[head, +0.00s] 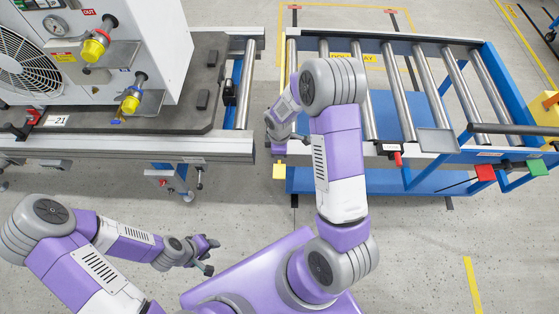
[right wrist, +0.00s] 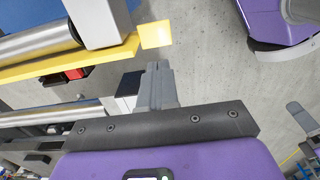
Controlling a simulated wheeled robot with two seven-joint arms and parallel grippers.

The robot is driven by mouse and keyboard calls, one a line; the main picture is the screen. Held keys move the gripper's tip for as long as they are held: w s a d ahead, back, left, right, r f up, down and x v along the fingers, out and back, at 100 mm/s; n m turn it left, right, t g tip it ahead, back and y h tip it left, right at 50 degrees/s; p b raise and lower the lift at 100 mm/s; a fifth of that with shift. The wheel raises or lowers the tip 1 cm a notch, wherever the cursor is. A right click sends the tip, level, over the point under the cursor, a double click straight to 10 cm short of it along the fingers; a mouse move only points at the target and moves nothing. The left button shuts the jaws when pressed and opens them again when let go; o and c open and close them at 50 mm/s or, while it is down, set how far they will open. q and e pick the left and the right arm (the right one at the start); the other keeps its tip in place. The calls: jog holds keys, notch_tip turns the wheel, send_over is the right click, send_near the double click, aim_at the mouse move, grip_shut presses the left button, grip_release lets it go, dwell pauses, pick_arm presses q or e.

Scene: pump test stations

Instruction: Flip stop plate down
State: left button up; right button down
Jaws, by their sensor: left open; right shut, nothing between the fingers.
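A flat grey plate (head: 437,141) lies at the near side of the roller cart (head: 350,44), right of a red handle (head: 397,159); I cannot tell whether it is the stop plate. My right gripper (head: 279,143) is at the cart's near left corner, beside the gap to the pump station. In the right wrist view its fingers (right wrist: 158,85) are shut and empty, just short of a small yellow plate (right wrist: 156,34) at the end of a yellow bar (right wrist: 70,63). My left gripper (head: 209,256) is open and empty over the floor, lower left.
The pump unit (head: 150,30) with yellow-capped ports stands on a dark pallet (head: 190,115) on the left station. The roller cart has a blue frame, with red (head: 485,172) and green (head: 537,167) blocks at right. The floor in front is clear.

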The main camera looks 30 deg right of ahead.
aim_at(280, 174)
notch_tip(280, 174, down, 13)
jog(key=b, duration=0.4)
notch_tip(280, 174, down, 6)
jog(key=b, duration=0.3)
jog(key=shift+r+b, duration=0.25)
jog(key=shift+b, duration=0.15)
jog(key=shift+s+a, duration=0.1)
jog(key=shift+s, duration=0.05)
jog(key=shift+r, duration=0.15)
